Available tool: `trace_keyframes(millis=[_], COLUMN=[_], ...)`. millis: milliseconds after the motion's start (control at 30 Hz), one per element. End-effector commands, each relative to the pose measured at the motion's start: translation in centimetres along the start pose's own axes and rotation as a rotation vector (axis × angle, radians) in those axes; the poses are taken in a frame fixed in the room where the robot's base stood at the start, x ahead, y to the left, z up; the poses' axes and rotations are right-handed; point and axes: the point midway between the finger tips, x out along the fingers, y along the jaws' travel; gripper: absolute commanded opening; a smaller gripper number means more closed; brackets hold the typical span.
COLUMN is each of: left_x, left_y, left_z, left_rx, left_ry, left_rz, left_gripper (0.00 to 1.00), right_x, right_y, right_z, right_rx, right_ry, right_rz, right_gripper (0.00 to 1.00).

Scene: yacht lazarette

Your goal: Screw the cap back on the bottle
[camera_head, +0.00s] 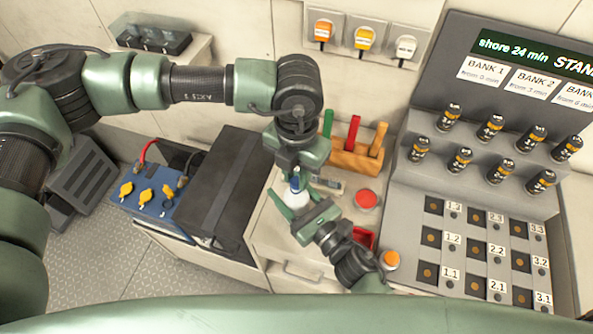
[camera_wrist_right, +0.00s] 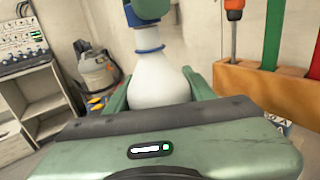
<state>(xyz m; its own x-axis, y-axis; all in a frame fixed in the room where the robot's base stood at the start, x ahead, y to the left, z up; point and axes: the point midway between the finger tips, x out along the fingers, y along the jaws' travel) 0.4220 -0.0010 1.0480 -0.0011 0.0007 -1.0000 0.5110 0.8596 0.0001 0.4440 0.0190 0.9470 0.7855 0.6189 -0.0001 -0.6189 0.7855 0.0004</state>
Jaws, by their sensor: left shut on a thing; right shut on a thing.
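The white bottle (camera_head: 297,198) stands roughly upright between the fingers of my right gripper (camera_head: 302,204), which is shut on its body. In the right wrist view the bottle (camera_wrist_right: 157,85) widens below a blue ring (camera_wrist_right: 148,50) at its neck. My left gripper (camera_head: 294,172) comes down from above and is shut at the bottle's top. Its green fingers also show at the upper edge of the right wrist view (camera_wrist_right: 148,10).
A wooden rack (camera_head: 356,160) with coloured handles stands behind the bottle. A red button (camera_head: 367,199), an orange button (camera_head: 389,260) and a red tray (camera_head: 362,238) are close on the right. A grey battery panel (camera_head: 480,190) fills the right side. A blue box (camera_head: 150,198) stands left.

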Motion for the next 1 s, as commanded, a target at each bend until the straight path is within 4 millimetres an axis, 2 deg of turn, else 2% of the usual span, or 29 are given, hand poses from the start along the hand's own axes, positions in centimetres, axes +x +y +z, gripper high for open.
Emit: trace_keyframes(millis=[1000], left_x=[1.1], left_y=[0.0], left_z=[0.1], left_rx=[0.003], left_ry=[-0.001], left_rz=[-0.001], left_gripper=[0.00], right_x=[0.0], right_y=[0.0], right_z=[0.0], right_rx=[-0.001], right_ry=[0.000], right_rz=[-0.001], right_gripper=[0.00])
